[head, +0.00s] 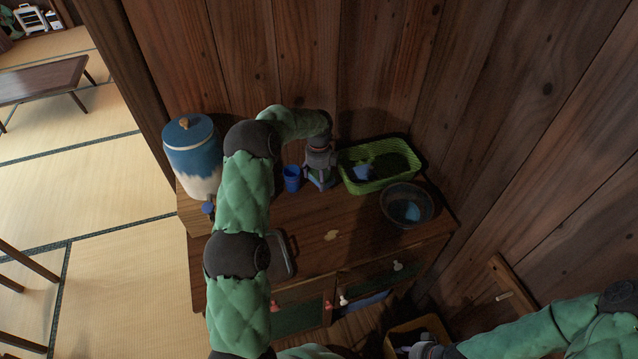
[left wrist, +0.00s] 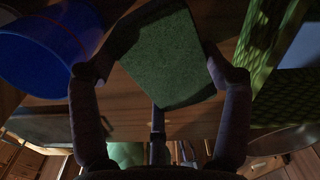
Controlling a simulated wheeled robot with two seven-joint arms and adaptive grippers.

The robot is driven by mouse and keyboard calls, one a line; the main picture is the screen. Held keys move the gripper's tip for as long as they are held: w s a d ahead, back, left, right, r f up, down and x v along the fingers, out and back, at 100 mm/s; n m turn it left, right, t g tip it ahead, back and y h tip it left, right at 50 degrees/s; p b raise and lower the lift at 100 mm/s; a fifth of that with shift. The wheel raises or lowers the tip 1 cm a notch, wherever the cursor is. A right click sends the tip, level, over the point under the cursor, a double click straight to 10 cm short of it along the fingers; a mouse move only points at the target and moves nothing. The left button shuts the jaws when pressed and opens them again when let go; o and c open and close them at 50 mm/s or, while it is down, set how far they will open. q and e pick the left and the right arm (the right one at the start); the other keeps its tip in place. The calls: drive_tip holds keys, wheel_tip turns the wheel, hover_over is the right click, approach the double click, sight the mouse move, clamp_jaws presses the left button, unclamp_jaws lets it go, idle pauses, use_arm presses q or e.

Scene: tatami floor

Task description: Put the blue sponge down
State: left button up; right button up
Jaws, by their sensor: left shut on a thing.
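My left gripper (head: 320,180) is shut on the blue sponge, over the back of the wooden cabinet top, between the blue cup and the green basket. In the left wrist view the sponge (left wrist: 165,60) shows a dark green face, held between both fingers (left wrist: 158,75). In the head view the fingers mostly hide it. I cannot tell whether it touches the wood. My right gripper (head: 425,347) is at the bottom edge, partly cut off, by a wooden box; its jaws are unclear.
The blue cup (head: 291,179) stands close left of my left gripper. The green basket (head: 352,184) on its right holds a blue item. A dark bowl (head: 388,215) with something blue stands farther right. A blue and white jar (head: 190,160) is at the left. The cabinet top's front middle (head: 345,222) is mostly clear.

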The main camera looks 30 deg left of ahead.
use_arm(q)
wheel_tip(320, 180, down, 4)
drive_tip(key=shift+w+r+b, duration=0.1)
drive_tip(key=shift+r+b, duration=0.15)
drive_tip(key=shift+b, duration=0.4)
drive_tip(key=o, duration=0.9)
drive_tip(key=shift+f, duration=0.1)
drive_tip(key=shift+o, duration=0.2)
wheel_tip(320, 180, up, 12)
drive_tip(key=p, duration=0.3)
drive_tip(key=shift+r, duration=0.2)
